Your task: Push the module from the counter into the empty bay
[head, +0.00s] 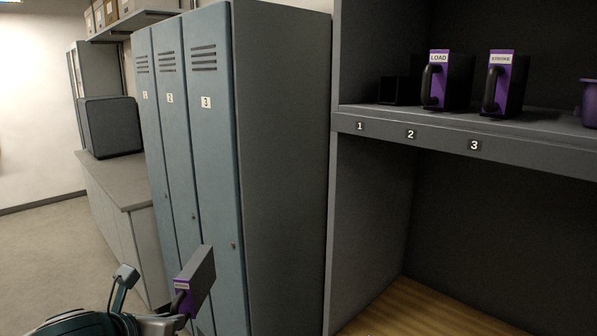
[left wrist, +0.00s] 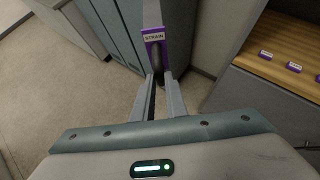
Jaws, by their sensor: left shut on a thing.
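My left gripper (head: 178,312) is at the bottom of the head view, shut on a grey block-shaped module (head: 203,272) with a purple front and a black handle. In the left wrist view the fingers (left wrist: 160,82) close on the handle, and the module's label (left wrist: 154,37) reads STRAIN. The module is held in the air in front of the lockers, well left of and below the shelf (head: 520,148). On the shelf, the bay above number 1 holds only a small dark open frame (head: 393,90). My right gripper is not in view.
Purple-fronted LOAD (head: 438,62) and STROKE (head: 500,68) modules stand right of the empty bay. A purple cup-like object (head: 589,102) is at the right edge. Blue-grey lockers (head: 215,150) stand left of the shelf unit. A wooden counter (head: 420,308) lies below it, with small purple labels (left wrist: 265,55).

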